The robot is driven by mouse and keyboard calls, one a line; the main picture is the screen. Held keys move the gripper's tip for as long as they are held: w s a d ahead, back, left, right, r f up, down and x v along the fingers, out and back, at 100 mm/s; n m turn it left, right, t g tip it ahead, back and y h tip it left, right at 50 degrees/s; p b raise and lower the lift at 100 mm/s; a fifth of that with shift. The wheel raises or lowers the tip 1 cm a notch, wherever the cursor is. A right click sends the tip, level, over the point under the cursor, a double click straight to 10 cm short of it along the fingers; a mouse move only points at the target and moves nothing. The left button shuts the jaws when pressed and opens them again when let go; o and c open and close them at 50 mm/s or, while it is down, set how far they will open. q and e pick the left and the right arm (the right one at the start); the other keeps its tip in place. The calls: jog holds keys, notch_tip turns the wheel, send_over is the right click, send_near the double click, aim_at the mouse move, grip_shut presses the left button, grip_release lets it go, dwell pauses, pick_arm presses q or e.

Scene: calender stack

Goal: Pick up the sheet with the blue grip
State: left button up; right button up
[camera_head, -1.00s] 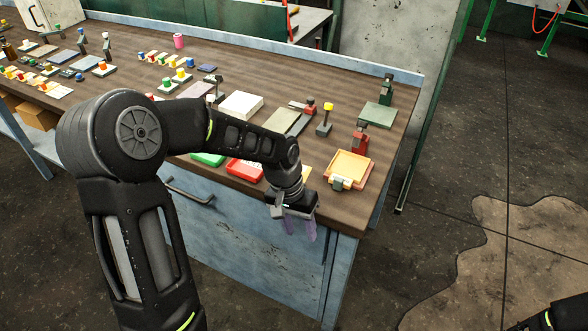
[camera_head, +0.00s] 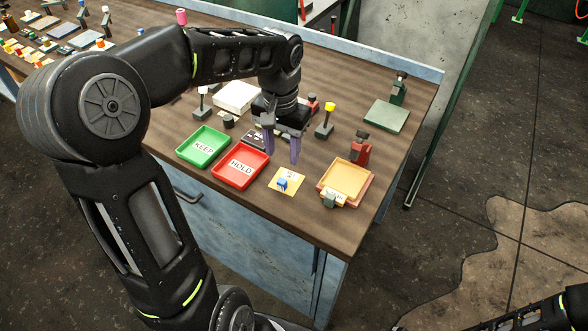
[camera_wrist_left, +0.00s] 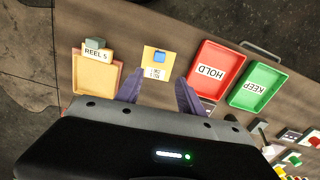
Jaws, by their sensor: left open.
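The sheet (camera_head: 294,177) is a small yellow-orange square with a white label and a blue grip (camera_head: 282,184). It lies flat on the table near the front edge, between the red tray and an orange stack. In the left wrist view the sheet (camera_wrist_left: 146,63) and its blue grip (camera_wrist_left: 158,57) show above the space between my fingers. My left gripper (camera_head: 282,145) is open and empty, fingers pointing down, above the table and behind the sheet. It is apart from the sheet. My right gripper is not in view; only part of my right arm shows at the lower right.
A red HOLD tray (camera_head: 258,158) and a green KEEP tray (camera_head: 185,152) lie left of the sheet. An orange stack with a grey-green grip (camera_head: 330,200) and REEL label lies right. A red stand (camera_head: 359,150) and yellow-topped post (camera_head: 325,122) stand behind. Bare table surrounds the sheet's front.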

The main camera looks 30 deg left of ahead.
aim_at(283, 175)
pick_arm(q)
jog(key=shift+s+f, duration=0.15)
jog(key=shift+f, duration=1.1)
jog(key=shift+f, duration=0.1)
jog(key=shift+s+d+f+p, duration=0.1)
jog(key=shift+s+f+p, duration=0.05)
jog(key=shift+f+p, duration=0.2)
notch_tip(283, 175, down, 4)
jog(key=shift+d+f+p, duration=0.15)
jog(key=shift+f+p, duration=0.05)
jog(key=shift+p, duration=0.25)
jog(key=shift+c, duration=0.5)
grip_shut()
